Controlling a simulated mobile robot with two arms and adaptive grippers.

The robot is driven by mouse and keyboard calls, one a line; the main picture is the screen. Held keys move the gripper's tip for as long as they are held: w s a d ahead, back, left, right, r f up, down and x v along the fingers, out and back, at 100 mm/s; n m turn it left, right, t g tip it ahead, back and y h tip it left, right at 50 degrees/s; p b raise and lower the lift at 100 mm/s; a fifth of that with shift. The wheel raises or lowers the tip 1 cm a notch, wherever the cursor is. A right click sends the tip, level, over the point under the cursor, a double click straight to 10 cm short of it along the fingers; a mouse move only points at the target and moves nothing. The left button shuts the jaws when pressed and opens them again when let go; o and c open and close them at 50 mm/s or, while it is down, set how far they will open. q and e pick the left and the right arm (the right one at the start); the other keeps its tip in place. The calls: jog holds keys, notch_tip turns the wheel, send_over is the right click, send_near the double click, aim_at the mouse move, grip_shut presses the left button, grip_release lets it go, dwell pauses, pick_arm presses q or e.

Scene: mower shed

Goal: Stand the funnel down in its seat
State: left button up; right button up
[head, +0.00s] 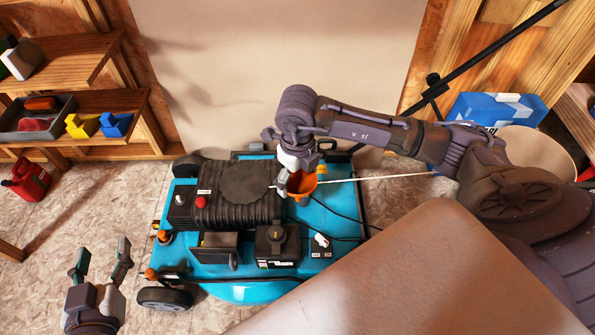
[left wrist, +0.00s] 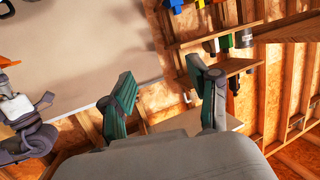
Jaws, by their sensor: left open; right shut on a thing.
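The orange funnel (head: 301,186) is above the right rear part of the blue mower deck (head: 335,200), beside the black ribbed engine cover. My right gripper (head: 288,182) is shut on the funnel at its left side, and the funnel's wide mouth faces up. The lower end of the funnel and the seat under it are hidden, so I cannot tell whether they touch. My left gripper (head: 101,254) is open and empty at the lower left, apart from the mower. Its two green-padded fingers also show spread in the left wrist view (left wrist: 160,78).
The engine cover (head: 238,190), a black box (head: 276,243) and thin black cables crowd the deck. A red can (head: 27,180) and wooden shelves (head: 95,100) stand at left. A blue box (head: 497,108) is at upper right. Floor between left shelves and mower is clear.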

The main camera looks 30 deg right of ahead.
aim_at(297, 189)
jog(key=shift+r+p, duration=0.3)
jog(key=shift+r, duration=0.15)
jog(key=shift+r+p, duration=0.3)
jog(key=shift+r, duration=0.15)
jog(key=shift+r+p, duration=0.4)
jog(key=shift+r, duration=0.1)
pick_arm(q)
jog(key=s+a+f+g+y, duration=0.2)
jog(key=s+a+f+g, duration=0.1)
jog(key=s+f+g, duration=0.3)
jog(key=shift+s+f+g, duration=0.3)
jog(key=shift+s+f, duration=0.2)
jog(key=shift+f, duration=0.6)
pick_arm(e)
jog(key=shift+r, duration=0.25)
